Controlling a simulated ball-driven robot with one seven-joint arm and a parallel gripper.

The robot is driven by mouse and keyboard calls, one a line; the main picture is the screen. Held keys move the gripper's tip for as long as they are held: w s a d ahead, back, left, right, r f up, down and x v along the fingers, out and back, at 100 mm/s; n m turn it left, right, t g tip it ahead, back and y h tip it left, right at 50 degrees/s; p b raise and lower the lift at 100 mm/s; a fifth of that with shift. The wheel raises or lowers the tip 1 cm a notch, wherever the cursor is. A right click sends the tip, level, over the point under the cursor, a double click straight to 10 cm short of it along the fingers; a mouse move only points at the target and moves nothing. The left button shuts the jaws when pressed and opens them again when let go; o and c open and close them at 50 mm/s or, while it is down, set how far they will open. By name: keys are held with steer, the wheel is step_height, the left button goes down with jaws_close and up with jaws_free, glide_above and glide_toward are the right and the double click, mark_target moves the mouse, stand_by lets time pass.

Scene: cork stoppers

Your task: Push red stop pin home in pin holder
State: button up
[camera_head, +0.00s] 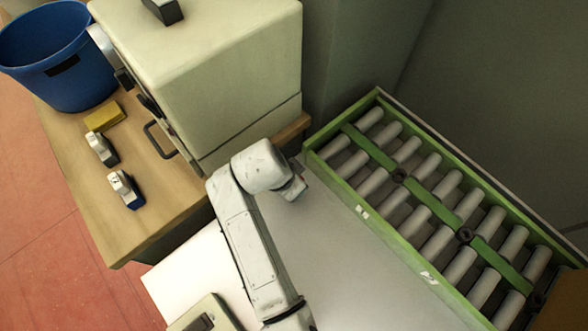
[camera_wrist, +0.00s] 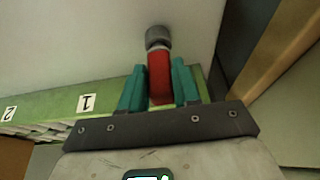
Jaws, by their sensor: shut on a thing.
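My gripper (camera_wrist: 159,68) has two teal fingers, one on each side of a red pin (camera_wrist: 159,80), and is shut on it. The grey round piece (camera_wrist: 157,37) sits at the far end of the red pin in the wrist view. I cannot tell whether it is the pin's own end or part of a holder. In the head view my gripper (camera_head: 296,188) is near the left end of the green roller frame. The red pin is not distinguishable there.
The green roller frame (camera_head: 396,243) carries grey rollers and white number labels (camera_wrist: 87,103). A pale surface (camera_head: 330,270) lies in front of it. A cream cabinet (camera_head: 215,60) stands on a wooden bench (camera_head: 160,215), with a blue bucket (camera_head: 45,75) to its left.

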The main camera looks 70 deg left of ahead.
steer(key=shift+f, duration=0.4)
steer(key=o, duration=1.1)
steer(key=b+v, duration=0.1)
steer(key=v, duration=0.9)
steer(key=shift+s+d+r, duration=0.1)
steer(key=shift+s+r, duration=0.05)
steer(key=shift+r, duration=0.2)
